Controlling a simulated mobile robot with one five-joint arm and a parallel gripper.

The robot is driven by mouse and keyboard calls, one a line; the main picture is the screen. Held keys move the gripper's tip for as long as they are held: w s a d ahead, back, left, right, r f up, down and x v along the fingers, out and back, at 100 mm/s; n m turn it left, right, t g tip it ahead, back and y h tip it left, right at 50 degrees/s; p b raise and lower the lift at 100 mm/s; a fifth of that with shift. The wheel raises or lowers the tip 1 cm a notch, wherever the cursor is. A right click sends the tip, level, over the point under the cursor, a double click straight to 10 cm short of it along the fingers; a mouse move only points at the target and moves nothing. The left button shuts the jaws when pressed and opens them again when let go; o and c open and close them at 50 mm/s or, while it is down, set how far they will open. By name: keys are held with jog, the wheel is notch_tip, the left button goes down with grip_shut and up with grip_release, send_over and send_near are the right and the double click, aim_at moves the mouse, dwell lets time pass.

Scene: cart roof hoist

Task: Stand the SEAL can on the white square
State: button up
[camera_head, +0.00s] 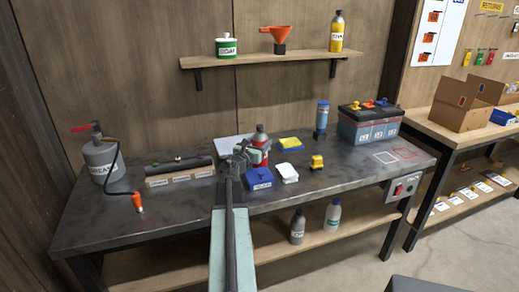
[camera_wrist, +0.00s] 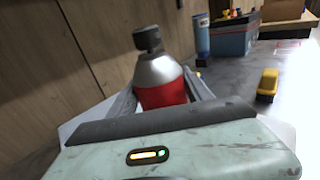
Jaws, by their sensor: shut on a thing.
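A red can with a silver shoulder and dark cap (camera_head: 261,138) is upright at the middle of the workbench. Its label is too small and partly covered to read. My gripper (camera_head: 248,154) is shut on this can; the wrist view shows the can (camera_wrist: 163,84) between the two fingers (camera_wrist: 162,97). I cannot tell whether its base touches the bench. A white square outline (camera_head: 385,157) is marked on the bench's right end, bare, beside a red square outline (camera_head: 404,153).
A yellow object (camera_head: 316,162), a blue box (camera_head: 259,178), white cloths (camera_head: 287,173) and a yellow sponge (camera_head: 291,143) lie near my gripper. A grey canister (camera_head: 103,160) stands left.

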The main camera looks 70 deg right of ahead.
jog(key=o, duration=1.7)
jog(key=shift+o, duration=0.2)
